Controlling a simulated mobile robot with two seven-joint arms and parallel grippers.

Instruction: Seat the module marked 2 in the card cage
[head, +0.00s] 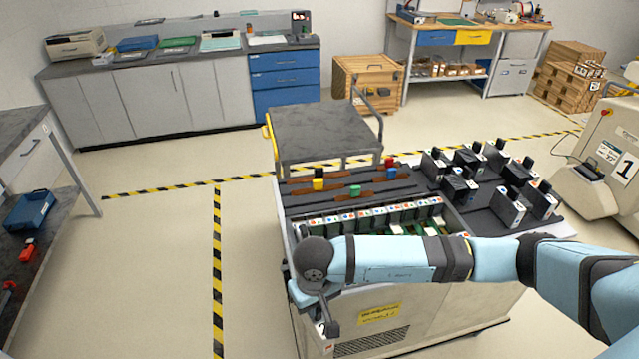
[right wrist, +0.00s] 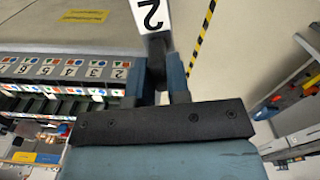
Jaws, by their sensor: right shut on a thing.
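My right gripper (head: 328,318) hangs at the front left corner of the cart, pointing down. It is shut on the dark handle of the module marked 2 (head: 322,330). In the right wrist view the fingers (right wrist: 160,85) close on that handle, and the module's white label (right wrist: 151,14) shows an upside-down 2. Most of the module's body is hidden. The card cage (head: 375,212) has a row of slots with coloured marks; its numbered strip (right wrist: 62,70) lies left of the fingers in the right wrist view. The module appears outside the cage, beside its left end. My left gripper is not in view.
Several other modules with dark handles (head: 508,206) stand on a dark tray right of the cage. Coloured blocks (head: 355,190) sit on brown bars behind the cage. A grey-topped cart (head: 325,132) stands behind. The floor (head: 150,270) to the left is clear.

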